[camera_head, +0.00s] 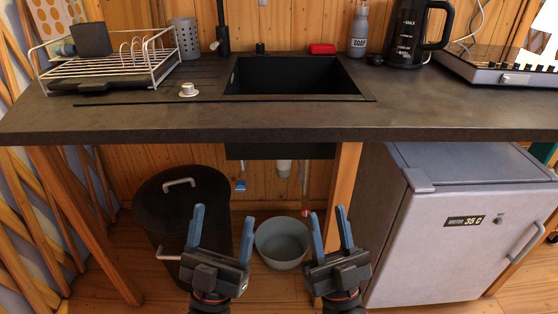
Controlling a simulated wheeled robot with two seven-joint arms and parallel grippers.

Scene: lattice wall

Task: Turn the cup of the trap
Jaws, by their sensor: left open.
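The trap under the sink shows as a pale, short cylindrical cup (284,168) just below the black sink basin. Its upper part is hidden behind the counter and basin. My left gripper (223,212) is open and empty, low in front of the counter, to the left of and below the trap cup in the picture. My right gripper (328,212) is also open and empty, to the right of and below the cup. Neither gripper touches the cup.
A grey bucket (283,264) stands on the floor below the trap. A blue-handled valve (240,186) and a red-handled valve (306,212) flank it. A black bin (188,210) stands left; a wooden leg (344,182) and a small fridge (420,245) stand right. The counter (150,119) overhangs.

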